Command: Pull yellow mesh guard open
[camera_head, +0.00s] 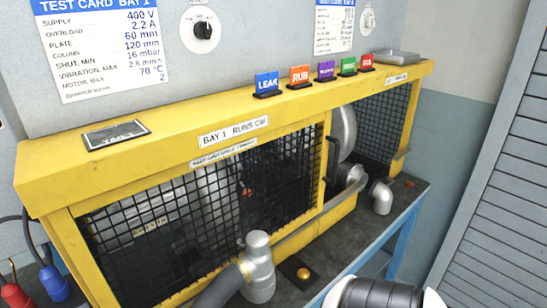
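The yellow mesh guard (205,205) is a black wire grid in a yellow frame across the front of the bench enclosure. A dark vertical handle (331,160) is at its right edge. Right of that edge is a gap without mesh, where a grey rounded housing (345,130) and a pipe show. A second mesh section (383,128) is at the far right end. Neither gripper is in view. A white and black rounded part at the bottom right looks like my own arm, well below and right of the handle, apart from the guard.
A grey pipe elbow (258,268) stands in front of the guard, near a yellow button (303,273). Another elbow (382,196) stands at the right. Coloured tags (267,84) stand on the yellow top ledge. Red and blue plugs (54,284) are at lower left.

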